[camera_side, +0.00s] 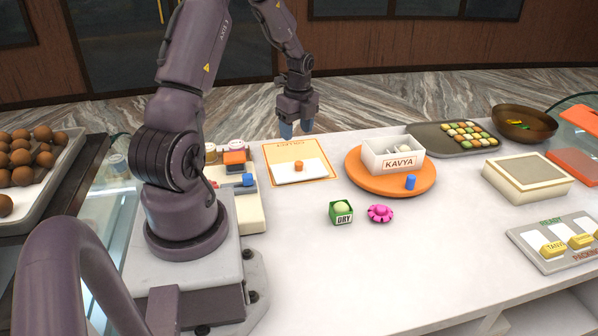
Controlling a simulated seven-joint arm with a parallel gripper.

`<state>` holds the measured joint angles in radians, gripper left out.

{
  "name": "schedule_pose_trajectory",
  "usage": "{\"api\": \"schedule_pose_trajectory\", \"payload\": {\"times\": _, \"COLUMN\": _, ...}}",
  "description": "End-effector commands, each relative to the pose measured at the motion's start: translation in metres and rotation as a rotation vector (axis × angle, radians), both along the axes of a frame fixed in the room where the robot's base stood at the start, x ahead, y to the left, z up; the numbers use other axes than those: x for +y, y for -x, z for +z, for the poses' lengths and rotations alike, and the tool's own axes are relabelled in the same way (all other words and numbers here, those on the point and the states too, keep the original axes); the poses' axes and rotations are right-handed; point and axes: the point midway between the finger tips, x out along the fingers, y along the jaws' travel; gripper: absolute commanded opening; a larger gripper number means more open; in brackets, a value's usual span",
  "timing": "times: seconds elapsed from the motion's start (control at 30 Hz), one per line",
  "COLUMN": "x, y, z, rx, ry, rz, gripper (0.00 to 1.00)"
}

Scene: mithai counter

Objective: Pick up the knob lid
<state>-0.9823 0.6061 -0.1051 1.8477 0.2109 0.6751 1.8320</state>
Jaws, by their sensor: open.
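The knob lid (285,177) looks like a flat white plate with a small orange knob on top. It lies on an orange-bordered cream sheet (318,158) on the white counter. My gripper (297,130) hangs above and behind the sheet's far edge, with bluish fingertips pointing down. It is open and empty, apart from the lid. An open white box (376,160) labelled KAVYA stands on a round orange turntable (365,182) to the right of the sheet.
A blue cylinder (410,182) stands on the turntable's front edge. A green DRY box (341,213) and a pink flower-shaped piece (380,213) sit in front. A tray of sweets (430,135) and a bowl (524,122) are at back right. The front counter is clear.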

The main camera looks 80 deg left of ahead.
Motion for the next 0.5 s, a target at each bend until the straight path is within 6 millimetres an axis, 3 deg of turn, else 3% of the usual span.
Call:
{"api": "schedule_pose_trajectory", "payload": {"times": 0.1, "x": 0.012, "y": -0.011, "z": 0.007, "rx": -0.010, "ry": -0.040, "rz": -0.248, "gripper": 0.57}}
{"api": "schedule_pose_trajectory", "payload": {"times": 0.2, "x": 0.013, "y": -0.012, "z": 0.008, "rx": -0.002, "ry": -0.047, "rz": -0.386, "gripper": 0.57}}
{"api": "schedule_pose_trajectory", "payload": {"times": 0.37, "x": 0.014, "y": -0.013, "z": 0.002, "rx": 0.006, "ry": -0.045, "rz": -0.472, "gripper": 0.57}}
{"api": "schedule_pose_trajectory", "payload": {"times": 0.5, "x": 0.015, "y": -0.012, "z": -0.022, "rx": 0.008, "ry": -0.041, "rz": -0.477, "gripper": 0.57}}
